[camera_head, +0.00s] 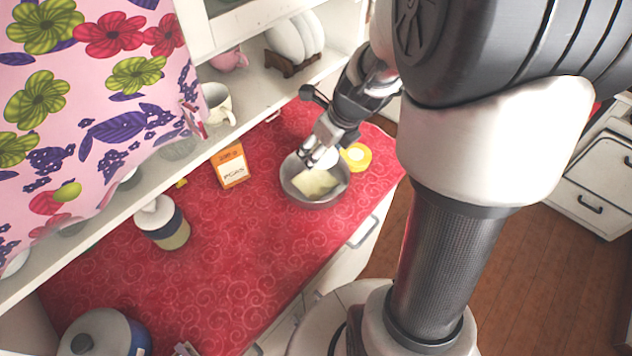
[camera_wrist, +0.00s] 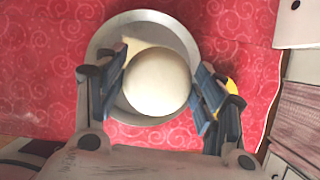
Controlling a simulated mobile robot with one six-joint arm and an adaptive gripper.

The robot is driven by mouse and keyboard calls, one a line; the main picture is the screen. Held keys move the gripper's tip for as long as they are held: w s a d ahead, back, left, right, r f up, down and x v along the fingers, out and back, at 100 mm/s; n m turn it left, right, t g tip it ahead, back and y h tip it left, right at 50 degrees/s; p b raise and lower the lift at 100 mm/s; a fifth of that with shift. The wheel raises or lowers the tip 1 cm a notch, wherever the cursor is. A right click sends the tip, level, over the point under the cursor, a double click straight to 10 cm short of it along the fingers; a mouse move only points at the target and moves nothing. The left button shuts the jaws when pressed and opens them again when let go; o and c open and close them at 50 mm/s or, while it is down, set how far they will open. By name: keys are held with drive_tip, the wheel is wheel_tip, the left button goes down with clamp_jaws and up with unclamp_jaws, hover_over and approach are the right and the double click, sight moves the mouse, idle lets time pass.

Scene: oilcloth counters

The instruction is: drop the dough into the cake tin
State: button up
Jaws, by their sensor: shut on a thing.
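The dough (camera_wrist: 157,82) is a smooth, pale round ball. In the wrist view my gripper (camera_wrist: 161,88) is shut on it, with one finger on each side. The cake tin (camera_wrist: 103,46) is a round grey metal tin directly behind the ball in that view, its rim showing around it. In the head view my gripper (camera_head: 322,153) is over the back part of the cake tin (camera_head: 310,203), with the dough (camera_head: 329,158) partly hidden by the fingers. A pale yellowish patch shows on the tin's floor; I cannot tell what it is. The gap between ball and tin is unclear.
A yellow round item (camera_head: 356,156) sits just right of the tin. An orange-and-white box (camera_head: 230,165) and a jar (camera_head: 162,222) stand to the left on the red cloth (camera_head: 225,275). A blue pot (camera_head: 103,335) is at the front left. A shelf with a mug (camera_head: 218,104) runs behind.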

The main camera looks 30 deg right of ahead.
drive_tip(key=shift+r, duration=0.1)
drive_tip(key=o, duration=1.2)
drive_tip(key=shift+o, duration=0.2)
drive_tip(key=v, duration=1.2)
drive_tip(key=shift+s, duration=0.1)
